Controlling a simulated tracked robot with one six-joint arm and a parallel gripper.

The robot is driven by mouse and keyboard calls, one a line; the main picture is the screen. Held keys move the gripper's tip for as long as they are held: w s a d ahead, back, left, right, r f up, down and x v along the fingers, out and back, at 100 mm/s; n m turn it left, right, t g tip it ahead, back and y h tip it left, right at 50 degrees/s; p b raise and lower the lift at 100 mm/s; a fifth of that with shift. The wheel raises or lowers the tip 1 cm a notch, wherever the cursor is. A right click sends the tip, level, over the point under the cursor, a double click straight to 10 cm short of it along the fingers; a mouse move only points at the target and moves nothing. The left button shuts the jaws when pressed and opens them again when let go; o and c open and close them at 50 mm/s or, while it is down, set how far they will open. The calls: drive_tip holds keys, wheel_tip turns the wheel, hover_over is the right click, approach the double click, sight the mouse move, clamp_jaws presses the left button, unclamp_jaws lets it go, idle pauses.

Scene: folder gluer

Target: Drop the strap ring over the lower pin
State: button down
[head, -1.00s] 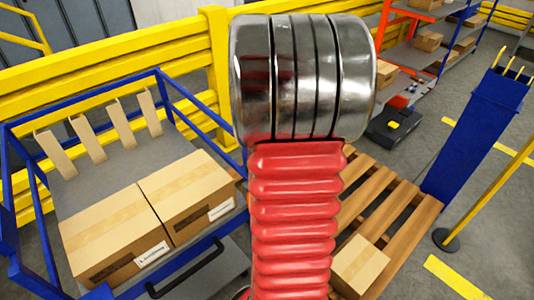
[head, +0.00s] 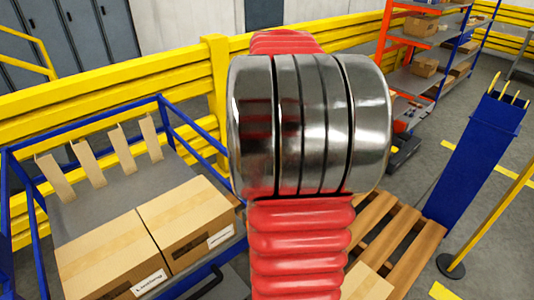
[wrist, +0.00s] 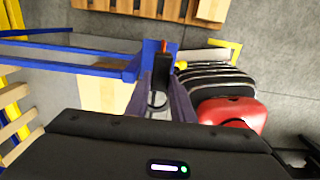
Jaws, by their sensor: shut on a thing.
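My gripper (wrist: 160,96) shows in the wrist view, its two fingers closed around a dark strap (wrist: 162,72). A thin pale ring, the strap ring (wrist: 158,99), shows between the fingers. The strap runs up the picture in front of a blue post (wrist: 148,52). A small red tip shows at the strap's upper end; I cannot tell what it belongs to. I cannot make out the lower pin in either view. In the head view my own red and silver arm fills the middle, and the gripper and ring are hidden.
A blue-framed cart (head: 85,132) with cardboard boxes (head: 100,250) stands at left in the head view, before a yellow barrier (head: 110,85). A wooden pallet (head: 405,225) lies behind my arm. A blue stand (head: 480,150) with yellow prongs and orange shelving (head: 385,50) are at right.

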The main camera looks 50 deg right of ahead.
drive_tip(key=w+a+f, duration=0.1)
drive_tip(key=w+a, duration=0.1)
drive_tip(key=a, duration=0.9)
drive_tip(key=shift+w+a+f, duration=0.3)
drive_tip(key=shift+a, duration=0.1)
drive_tip(key=w+a+f, duration=0.1)
drive_tip(key=w+a, duration=0.1)
drive_tip(key=a, duration=0.9)
drive_tip(key=shift+w+a+f, duration=0.2)
drive_tip(key=shift+w+f, duration=0.1)
drive_tip(key=w+a+f, duration=0.1)
drive_tip(key=w+a, duration=0.1)
drive_tip(key=a, duration=0.9)
drive_tip(key=shift+w+a+f, duration=0.3)
idle(0.4)
drive_tip(key=w+a+f, duration=0.1)
drive_tip(key=w+a, duration=0.1)
drive_tip(key=a, duration=0.9)
drive_tip(key=shift+w+a+f, duration=0.3)
drive_tip(key=shift+a, duration=0.05)
